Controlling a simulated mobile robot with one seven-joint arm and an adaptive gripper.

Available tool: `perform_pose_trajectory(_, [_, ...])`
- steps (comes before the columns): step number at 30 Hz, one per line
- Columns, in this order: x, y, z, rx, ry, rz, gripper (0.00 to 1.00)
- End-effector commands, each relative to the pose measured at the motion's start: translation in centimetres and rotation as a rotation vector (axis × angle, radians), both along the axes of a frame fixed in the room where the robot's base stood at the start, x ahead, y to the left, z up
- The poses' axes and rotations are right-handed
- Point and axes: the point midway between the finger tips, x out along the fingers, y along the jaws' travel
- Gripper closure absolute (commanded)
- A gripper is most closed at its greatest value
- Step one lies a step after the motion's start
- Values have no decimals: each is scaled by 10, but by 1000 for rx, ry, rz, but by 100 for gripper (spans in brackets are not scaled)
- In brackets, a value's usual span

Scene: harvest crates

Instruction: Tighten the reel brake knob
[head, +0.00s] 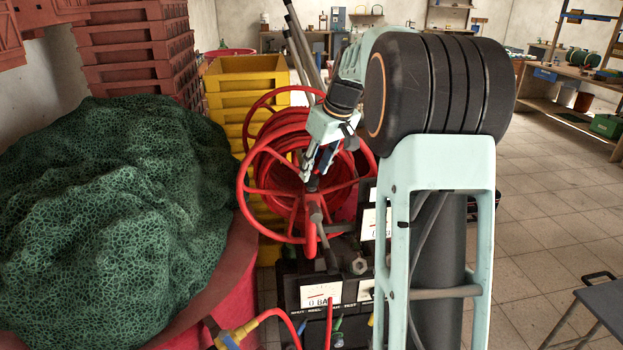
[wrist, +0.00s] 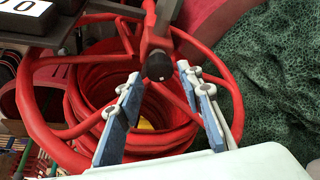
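The red hose reel (head: 252,190) stands in the middle of the head view, with red hose wound on its drum. The reel brake knob (wrist: 158,65) is a round black knob with a small white mark, at the reel's hub in the wrist view. My gripper (wrist: 160,76) is open, with one blue-padded finger on each side of the knob's line. The knob shows between and just past the fingertips; I cannot tell whether they touch it. In the head view my gripper (head: 308,176) points down at the hub and partly hides it.
A green net heap (head: 110,200) fills a red tub at the left. Yellow crates (head: 245,75) and brown-red crates (head: 135,50) are stacked behind. A black panel with labels (head: 322,296) stands below the reel. The tiled floor at right is mostly clear.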

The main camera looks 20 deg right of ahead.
Motion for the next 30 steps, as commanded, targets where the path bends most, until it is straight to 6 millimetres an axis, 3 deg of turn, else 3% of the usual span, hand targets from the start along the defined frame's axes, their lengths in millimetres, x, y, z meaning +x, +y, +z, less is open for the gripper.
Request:
perform_pose_trajectory(6, [11, 4, -29, 1, 1, 0, 66])
perform_pose_trajectory(18, [15, 5, -38, -1, 0, -1, 66])
perform_pose_trajectory(27, [14, 5, -37, -1, 0, -1, 97])
perform_pose_trajectory(30, [14, 5, -37, 0, 0, -2, 98])
